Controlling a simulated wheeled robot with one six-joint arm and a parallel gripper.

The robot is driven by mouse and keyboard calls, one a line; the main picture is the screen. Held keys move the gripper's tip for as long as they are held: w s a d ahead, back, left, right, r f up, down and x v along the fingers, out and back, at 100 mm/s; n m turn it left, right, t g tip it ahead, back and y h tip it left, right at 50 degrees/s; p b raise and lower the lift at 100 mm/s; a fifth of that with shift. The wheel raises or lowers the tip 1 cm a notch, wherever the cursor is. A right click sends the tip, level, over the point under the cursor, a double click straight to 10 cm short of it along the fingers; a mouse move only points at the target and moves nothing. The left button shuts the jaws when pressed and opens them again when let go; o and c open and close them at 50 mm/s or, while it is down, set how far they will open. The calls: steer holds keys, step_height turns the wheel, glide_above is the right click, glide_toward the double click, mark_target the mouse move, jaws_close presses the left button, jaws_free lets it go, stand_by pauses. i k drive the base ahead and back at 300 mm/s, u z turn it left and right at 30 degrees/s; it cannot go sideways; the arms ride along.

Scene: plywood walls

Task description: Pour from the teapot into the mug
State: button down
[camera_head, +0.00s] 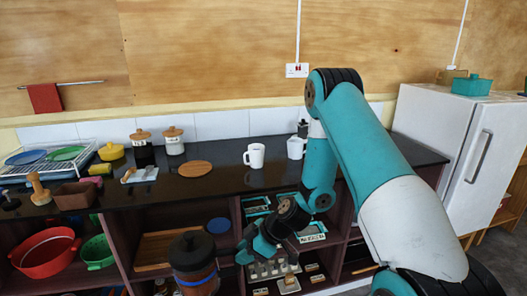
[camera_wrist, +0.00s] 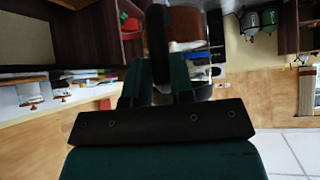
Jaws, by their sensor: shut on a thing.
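A white mug (camera_head: 255,156) stands upright on the dark counter, its handle to the left. A brown vessel with a black lid and a blue band, which I take for the teapot (camera_head: 193,262), is low in front of the counter at the bottom of the head view. My gripper (camera_head: 246,250) is at its right side, shut on its dark handle. In the wrist view the black handle (camera_wrist: 158,45) stands between the fingers of my gripper (camera_wrist: 158,85), with part of the brown body beyond. The teapot looks roughly upright and is below the mug's level. Its spout is not visible.
A second white vessel (camera_head: 296,148) stands right of the mug, near my arm. A round wooden board (camera_head: 195,168), two lidded jars and a dish rack (camera_head: 40,160) are to the left. Open shelves below hold a red bowl (camera_head: 45,255). A fridge (camera_head: 455,145) stands right.

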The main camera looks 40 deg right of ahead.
mark_target(256, 152)
steer(key=z, duration=0.75)
